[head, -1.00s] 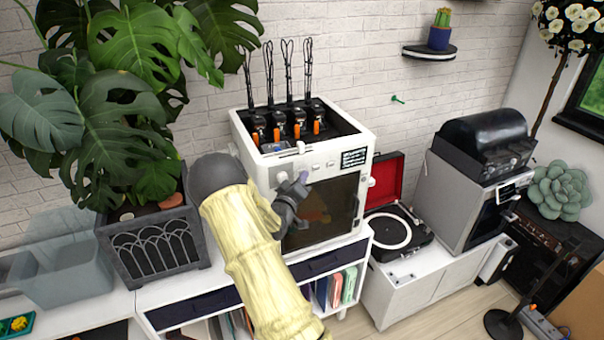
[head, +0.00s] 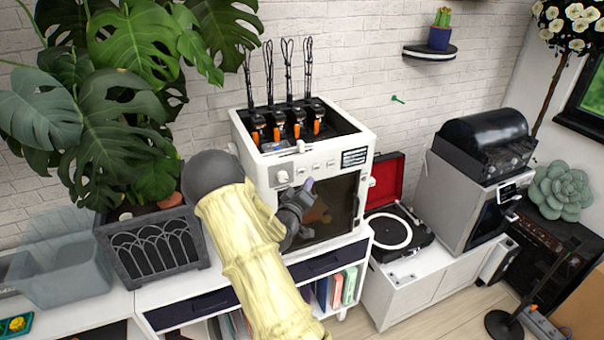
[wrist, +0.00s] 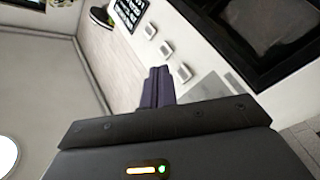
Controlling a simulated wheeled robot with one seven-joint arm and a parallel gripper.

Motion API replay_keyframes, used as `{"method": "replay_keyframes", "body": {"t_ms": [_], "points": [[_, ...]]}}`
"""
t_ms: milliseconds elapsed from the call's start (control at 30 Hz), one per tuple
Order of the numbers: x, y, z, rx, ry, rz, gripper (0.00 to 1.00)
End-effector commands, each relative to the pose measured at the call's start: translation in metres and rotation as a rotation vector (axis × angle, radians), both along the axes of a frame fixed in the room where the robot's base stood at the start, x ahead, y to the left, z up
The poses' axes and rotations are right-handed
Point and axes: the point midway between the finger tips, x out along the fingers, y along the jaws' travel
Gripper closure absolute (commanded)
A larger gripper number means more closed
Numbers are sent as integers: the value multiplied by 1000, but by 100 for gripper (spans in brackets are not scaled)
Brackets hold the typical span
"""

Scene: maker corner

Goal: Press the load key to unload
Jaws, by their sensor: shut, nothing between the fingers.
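The white machine (head: 262,165) stands on the white cabinet, with a knob (head: 282,177), a row of small pale keys (head: 316,166) and a display (head: 355,157) on its front panel. In the wrist view the keys (wrist: 166,49) run diagonally beside the display (wrist: 130,12). The labels are too small to read, so I cannot tell which is the load key. My gripper (head: 309,184) is shut and empty in front of the panel, just below the keys. In the wrist view its fingertips (wrist: 160,72) are beside the nearest key (wrist: 183,73); I cannot tell whether they touch anything.
The machine's dark window (head: 340,200) is partly behind my gripper. Several black tools with orange parts stand in its top. A potted plant (head: 150,245) is close left of my arm. A record player (head: 390,232) and a grey machine (head: 455,210) stand to the right.

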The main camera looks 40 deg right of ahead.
Motion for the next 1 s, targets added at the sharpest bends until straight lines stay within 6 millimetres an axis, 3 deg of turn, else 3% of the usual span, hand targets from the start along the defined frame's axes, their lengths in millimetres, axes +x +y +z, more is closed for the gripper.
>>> {"method": "replay_keyframes", "body": {"t_ms": [300,1000], "points": [[-23,6,0,1,0,-1,100],[-23,6,0,0,0,0,100]]}}
